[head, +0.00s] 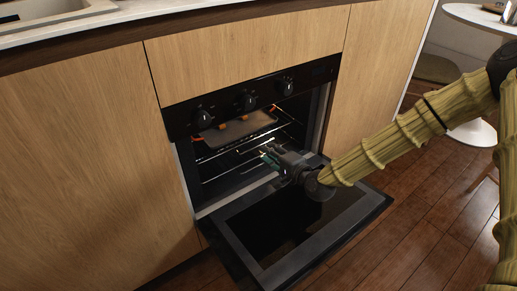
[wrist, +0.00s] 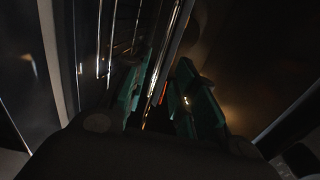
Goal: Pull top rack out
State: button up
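The oven (head: 185,150) has its door (head: 290,225) folded down. The top rack (head: 225,153) is a wire shelf inside the cavity, below a dark tray (head: 238,131) with orange bits at its edges. My gripper (head: 268,155) reaches over the open door to the front of the racks. In the wrist view, its two green fingers (wrist: 166,92) are apart. A bright rack bar (wrist: 172,48) runs toward the gap between them; I cannot tell whether either finger touches it. Parallel rack wires (wrist: 112,45) show to the left. My gripper hides part of the rack front in the head view.
Wooden cabinet fronts (head: 75,165) flank the oven, and control knobs (head: 245,101) sit above the opening. The lowered door lies beneath my arm.

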aim_at(258, 146)
jog(key=shift+b+x, duration=1.25)
jog(key=shift+x, duration=2.4)
jog(key=shift+c, duration=0.2)
grip_shut()
